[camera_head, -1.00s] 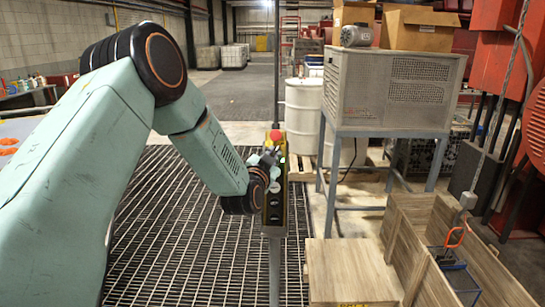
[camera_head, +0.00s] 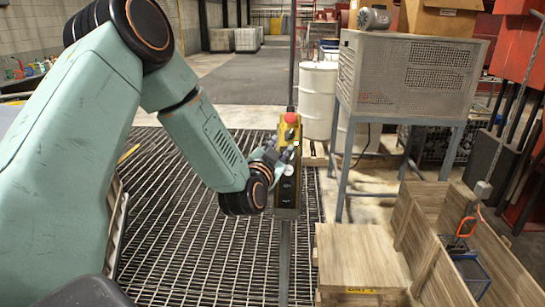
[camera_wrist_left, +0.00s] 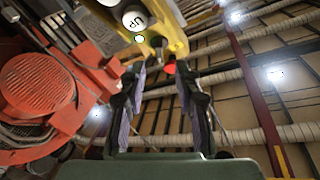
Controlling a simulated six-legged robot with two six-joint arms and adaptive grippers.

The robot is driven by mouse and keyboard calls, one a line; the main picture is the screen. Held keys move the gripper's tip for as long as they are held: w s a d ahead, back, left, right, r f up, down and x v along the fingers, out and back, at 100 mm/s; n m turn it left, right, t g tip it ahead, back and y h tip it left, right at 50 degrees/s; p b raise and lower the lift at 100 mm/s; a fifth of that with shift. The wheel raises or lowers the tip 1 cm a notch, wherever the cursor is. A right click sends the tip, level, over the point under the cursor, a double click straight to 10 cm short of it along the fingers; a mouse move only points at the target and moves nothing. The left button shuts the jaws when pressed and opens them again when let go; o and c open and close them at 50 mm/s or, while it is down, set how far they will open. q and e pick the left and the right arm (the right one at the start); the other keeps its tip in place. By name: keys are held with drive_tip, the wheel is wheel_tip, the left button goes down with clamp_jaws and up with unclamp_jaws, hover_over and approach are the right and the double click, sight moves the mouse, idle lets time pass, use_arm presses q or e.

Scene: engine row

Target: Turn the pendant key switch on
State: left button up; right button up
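The yellow and black pendant (camera_head: 289,190) hangs upright past the end of my left arm in the head view, with a red button (camera_head: 290,118) on top. My left gripper (camera_head: 284,148) is at its upper front and hides part of its face. In the left wrist view, the fingers of my left gripper (camera_wrist_left: 165,75) stand apart with nothing held between them. The yellow pendant housing (camera_wrist_left: 178,35) with a white "UP" button (camera_wrist_left: 135,18) is just beyond the fingertips. A red part shows past the gap. I cannot make out the key switch. My right gripper is not in view.
A grey metal cabinet (camera_head: 405,75) on a blue-grey stand is right of the pendant, with white drums (camera_head: 318,98) behind. Wooden crates (camera_head: 360,258) stand at lower right. Open floor grating (camera_head: 180,240) lies below the arm.

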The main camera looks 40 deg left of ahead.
use_arm(q)
drive_tip(key=shift+v, duration=2.8)
drive_tip(key=shift+w, duration=0.1)
drive_tip(key=s+d+f+n+g+h+b, duration=0.1)
drive_tip(key=s+d+f+g+h+b, duration=0.15)
drive_tip(key=f, duration=0.65)
drive_tip(key=s+d+f+n+g+h+b, duration=0.1)
drive_tip(key=s+d+f+n+g+b, duration=0.2)
drive_tip(key=f, duration=0.6)
drive_tip(key=s+d+f+g+h+b, duration=0.25)
drive_tip(key=s+d+f, duration=0.2)
drive_tip(key=f, duration=0.45)
drive_tip(key=s+d+f+g+b, duration=0.2)
drive_tip(key=s+f+b, duration=0.3)
drive_tip(key=s+f, duration=0.4)
drive_tip(key=s+d+f+m+g+b, duration=0.1)
drive_tip(key=s+f+g+b, duration=0.3)
drive_tip(key=s+f, duration=0.4)
drive_tip(key=s+d+f+g+b, duration=0.2)
drive_tip(key=s+f+b, duration=0.5)
drive_tip(key=f, duration=0.6)
drive_tip(key=s+g, duration=0.1)
drive_tip(key=s, duration=0.1)
drive_tip(key=shift+s+d+f+m+y, duration=0.3)
drive_tip(key=shift+s+d+y, duration=0.05)
drive_tip(key=shift+d+y, duration=0.05)
